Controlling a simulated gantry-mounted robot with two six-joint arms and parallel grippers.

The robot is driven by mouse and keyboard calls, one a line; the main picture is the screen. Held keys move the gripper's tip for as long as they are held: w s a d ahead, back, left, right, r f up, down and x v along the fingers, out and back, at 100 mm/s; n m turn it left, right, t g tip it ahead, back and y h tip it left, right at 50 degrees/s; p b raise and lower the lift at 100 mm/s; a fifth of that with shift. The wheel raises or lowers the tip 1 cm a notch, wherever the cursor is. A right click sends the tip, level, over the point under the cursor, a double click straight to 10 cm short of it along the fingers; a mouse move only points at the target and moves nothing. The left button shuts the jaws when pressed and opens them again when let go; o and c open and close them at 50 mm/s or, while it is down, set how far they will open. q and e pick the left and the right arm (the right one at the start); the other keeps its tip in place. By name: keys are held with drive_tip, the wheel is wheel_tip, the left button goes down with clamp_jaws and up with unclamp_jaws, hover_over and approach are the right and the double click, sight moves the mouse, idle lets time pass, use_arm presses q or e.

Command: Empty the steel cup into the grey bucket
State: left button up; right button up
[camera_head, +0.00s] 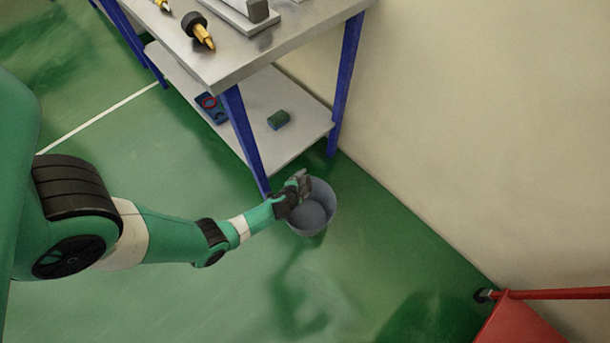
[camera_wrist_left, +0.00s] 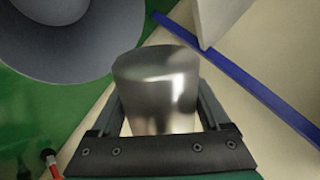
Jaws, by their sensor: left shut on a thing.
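The steel cup (camera_wrist_left: 155,90) is shiny and fills the middle of the left wrist view. My left gripper (camera_head: 292,198) is shut on it, with one finger on each side. In the head view the gripper is over the far left part of the grey bucket's rim, and the cup is small and hard to make out there. The grey bucket (camera_head: 314,216) stands on the green floor; it also shows at the upper left of the left wrist view (camera_wrist_left: 70,50). The cup's contents are hidden. I cannot tell how far the cup is tilted. My right gripper is out of view.
A steel table (camera_head: 250,52) with blue legs stands just behind the bucket, one leg close to it. Its lower shelf (camera_head: 300,133) holds a green and blue block (camera_head: 278,120). A beige wall (camera_head: 480,120) is to the right. A red object (camera_head: 520,322) is at lower right.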

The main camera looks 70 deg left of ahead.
use_arm(q)
drive_tip(key=shift+s+a+r, duration=0.1)
drive_tip(key=shift+a+r, duration=0.05)
drive_tip(key=shift+r, duration=0.05)
drive_tip(key=shift+r+n+t, duration=0.25)
drive_tip(key=shift+n+t, duration=0.05)
drive_tip(key=shift+t, duration=0.2)
drive_tip(key=shift+w+r+t, duration=0.25)
drive_tip(key=shift+r+t, duration=0.05)
drive_tip(key=shift+t, duration=0.1)
drive_tip(key=shift+w+d+r+n+t, duration=0.2)
drive_tip(key=shift+r+n+t, duration=0.1)
drive_tip(key=shift+n+t, duration=0.2)
wheel_tip(320, 180, up, 8)
drive_tip(key=w+d+n+t+b, duration=0.1)
drive_tip(key=w+n+t+b, duration=0.1)
drive_tip(key=n+t, duration=0.3)
drive_tip(key=shift+w+r+t, duration=0.15)
drive_tip(key=shift+w+t, duration=0.2)
drive_tip(key=shift+t, duration=0.55)
